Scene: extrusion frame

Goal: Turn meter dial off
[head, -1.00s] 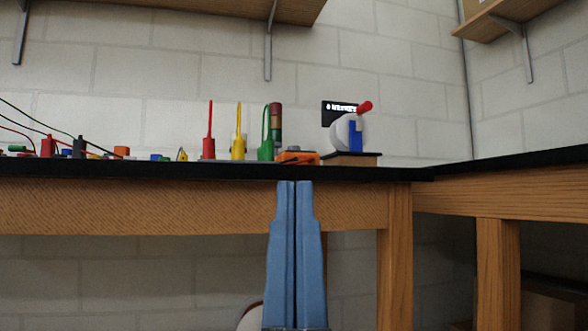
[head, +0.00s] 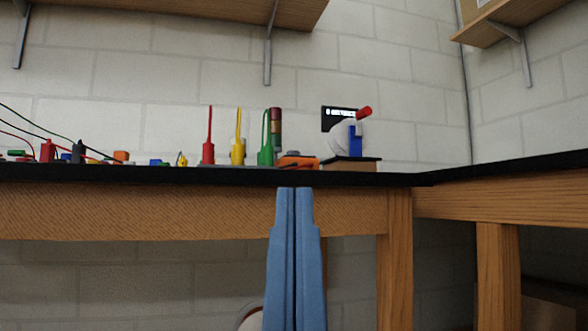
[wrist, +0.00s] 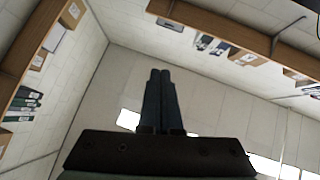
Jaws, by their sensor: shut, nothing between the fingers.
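An orange meter (head: 298,161) lies on the black benchtop, seen nearly edge-on in the head view. Its dial cannot be made out from this low angle. My gripper (head: 294,190) points up in front of the bench, with its blue fingers together and empty. Its tips are just below the benchtop's front edge, below the meter in the picture and apart from it. In the wrist view my gripper (wrist: 160,72) also shows with its fingers together, pointing towards the ceiling; the meter is not in that view.
Red (head: 208,150), yellow (head: 238,150) and green (head: 265,152) plugs stand left of the meter. A white wheel device with a red handle (head: 364,112) stands to its right. The black bench edge (head: 150,175) lies between my gripper and these. Shelves (wrist: 215,40) show overhead.

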